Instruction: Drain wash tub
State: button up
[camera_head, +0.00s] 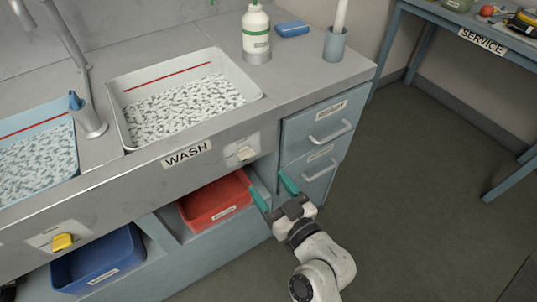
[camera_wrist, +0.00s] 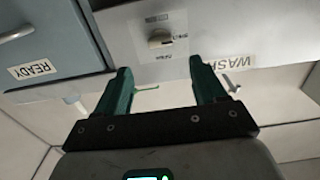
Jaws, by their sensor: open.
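The white wash tub (camera_head: 165,72) is set in the grey counter, with grey-speckled liquid in it below a red line on its back wall. The WASH label (camera_head: 187,153) is on the counter front below it. A pale drain knob (camera_head: 245,153) sits on a small plate right of that label. In the wrist view, the knob (camera_wrist: 160,41) shows beyond and between my fingertips, with its handle roughly level and plate lettering too small to read. My gripper (camera_head: 267,186) is open and empty, below and right of the knob, apart from it. Its green fingers (camera_wrist: 160,72) point toward the panel.
A second tub (camera_head: 33,117) with a yellow knob (camera_head: 62,242) is at left. A red bin (camera_head: 214,198) and blue bin (camera_head: 98,264) sit below the counter. A bottle (camera_head: 256,34) and cup (camera_head: 335,44) stand on top. Floor at right is clear.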

aim_at(248, 158)
jog(key=p+x, duration=0.2)
jog(key=x, duration=0.7)
jog(key=shift+w+a+p, duration=0.3)
jog(key=c, duration=1.1)
